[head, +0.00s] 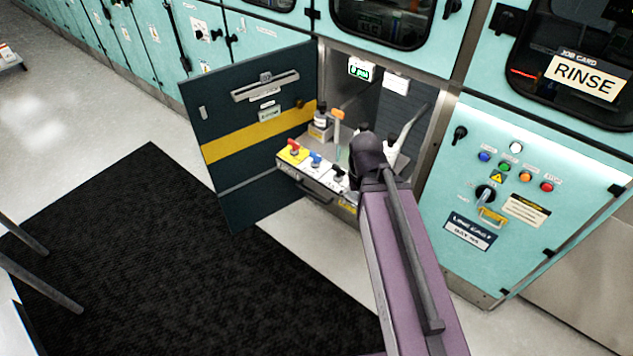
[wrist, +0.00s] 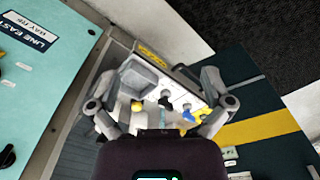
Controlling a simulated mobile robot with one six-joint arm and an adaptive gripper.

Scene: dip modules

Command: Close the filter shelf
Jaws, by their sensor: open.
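The filter shelf (head: 296,179) sticks out of an open cabinet bay in the head view, with a grey bar handle (head: 320,193) on its front. Red, blue and black knobs stand along its front edge, with bottles behind them. The shelf's pale top (wrist: 178,97) also shows in the wrist view, seen from above. My gripper (wrist: 172,84) is open, its two fingers spread on either side of the front part of the shelf. I cannot tell whether they touch it. In the head view my arm hides the gripper and the right part of the shelf.
The dark cabinet door (head: 255,170) with a yellow stripe stands open left of the shelf. A teal control panel (head: 500,200) with buttons and a key-like switch is to the right. A black mat (head: 190,270) covers the floor in front.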

